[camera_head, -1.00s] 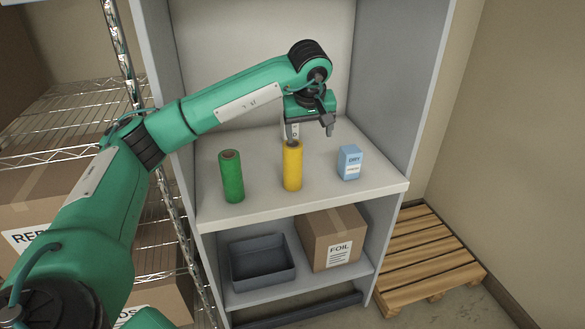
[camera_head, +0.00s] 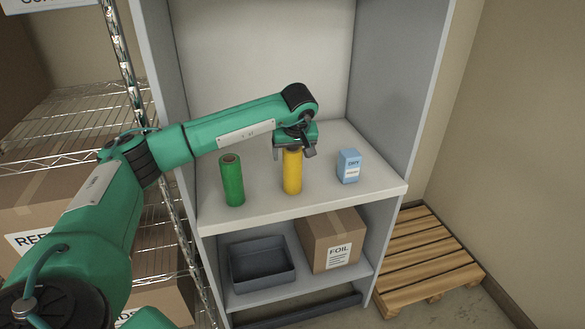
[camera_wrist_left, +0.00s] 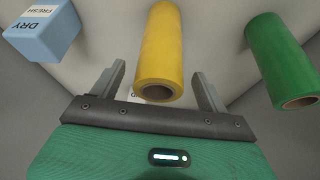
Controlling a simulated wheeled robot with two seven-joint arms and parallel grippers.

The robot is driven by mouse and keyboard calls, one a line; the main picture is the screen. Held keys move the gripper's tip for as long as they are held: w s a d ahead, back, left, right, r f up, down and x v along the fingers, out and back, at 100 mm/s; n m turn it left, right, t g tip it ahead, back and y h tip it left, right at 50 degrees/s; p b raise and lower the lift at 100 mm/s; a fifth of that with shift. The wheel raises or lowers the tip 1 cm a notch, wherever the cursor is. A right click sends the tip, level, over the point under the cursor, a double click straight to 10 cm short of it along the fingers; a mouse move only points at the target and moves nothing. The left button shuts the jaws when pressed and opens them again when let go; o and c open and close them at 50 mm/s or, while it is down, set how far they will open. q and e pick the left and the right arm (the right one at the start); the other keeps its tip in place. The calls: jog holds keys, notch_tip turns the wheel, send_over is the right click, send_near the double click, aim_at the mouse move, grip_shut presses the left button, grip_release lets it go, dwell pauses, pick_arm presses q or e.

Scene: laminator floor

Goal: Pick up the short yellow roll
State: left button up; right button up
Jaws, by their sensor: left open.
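The short yellow roll (camera_head: 292,174) stands upright on the cabinet's upper shelf (camera_head: 262,200), between a green roll and a small blue box. My left gripper (camera_head: 293,152) is at the top of the yellow roll, with its fingers pointing down. In the left wrist view the yellow roll (camera_wrist_left: 160,55) lies between the two open fingers of my left gripper (camera_wrist_left: 160,85), with a gap on each side. The roll's top end with its brown core faces the wrist camera. My right gripper is not in view.
The green roll (camera_head: 232,180) stands to the left of the yellow one. The blue box marked DRY (camera_head: 348,167) stands to the right. Below are a dark empty bin (camera_head: 262,265) and a FOIL carton (camera_head: 333,240). Cabinet walls bound both sides; a wire rack (camera_head: 60,110) is at left.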

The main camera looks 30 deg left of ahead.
pick_arm(q)
jog(key=shift+x, duration=1.1)
jog(key=c, duration=1.5)
jog(key=shift+c, duration=0.6)
jog(key=shift+r, duration=0.15)
